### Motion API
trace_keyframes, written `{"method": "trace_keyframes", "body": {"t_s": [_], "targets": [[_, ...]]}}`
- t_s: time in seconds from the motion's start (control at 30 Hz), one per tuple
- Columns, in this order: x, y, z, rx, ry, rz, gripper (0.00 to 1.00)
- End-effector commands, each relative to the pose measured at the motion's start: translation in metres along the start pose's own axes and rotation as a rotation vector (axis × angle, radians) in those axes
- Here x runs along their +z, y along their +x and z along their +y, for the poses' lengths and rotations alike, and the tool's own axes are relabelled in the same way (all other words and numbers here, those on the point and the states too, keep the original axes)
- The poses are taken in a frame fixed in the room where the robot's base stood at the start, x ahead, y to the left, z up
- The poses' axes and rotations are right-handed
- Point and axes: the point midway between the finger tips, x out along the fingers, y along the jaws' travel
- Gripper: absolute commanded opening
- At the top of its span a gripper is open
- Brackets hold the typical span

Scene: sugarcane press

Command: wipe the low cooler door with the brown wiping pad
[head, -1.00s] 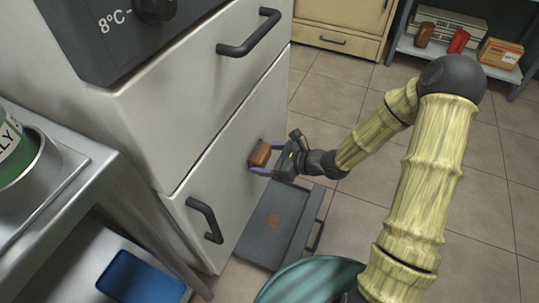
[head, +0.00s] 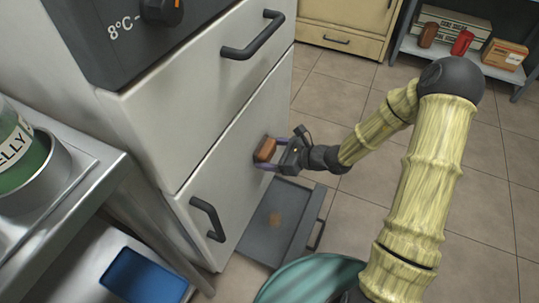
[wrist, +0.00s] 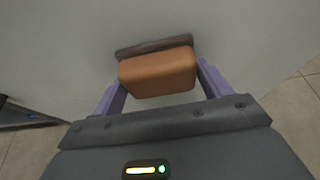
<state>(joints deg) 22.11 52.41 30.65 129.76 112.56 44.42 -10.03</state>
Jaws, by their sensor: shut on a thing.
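The brown wiping pad (head: 265,149) is between the purple fingers of my gripper (head: 268,152), which is shut on it. In the wrist view the pad (wrist: 158,74) shows an orange-brown block with a darker layer on its far side, facing the pale door surface. The pad is at the low cooler door (head: 223,163), near its right edge. It looks to be against the door or very close; contact cannot be told for sure. The door is off-white with a dark handle (head: 207,219) at its lower left.
A grey tray (head: 293,222) with a brown patch lies on the floor below the door. A metal table (head: 75,190) with a blue tray (head: 143,278) on its lower shelf stands left. A teal round thing (head: 310,280) is at the bottom.

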Motion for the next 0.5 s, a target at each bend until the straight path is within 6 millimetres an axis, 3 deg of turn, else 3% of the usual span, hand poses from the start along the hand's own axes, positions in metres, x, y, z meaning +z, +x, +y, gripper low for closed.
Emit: {"method": "trace_keyframes", "body": {"t_s": [0.2,0.5], "targets": [[0.003,0.0,-0.016,-0.001,-0.002,-0.006,0.58],[0.0,0.0,-0.018,-0.001,-0.002,-0.003,0.58]]}}
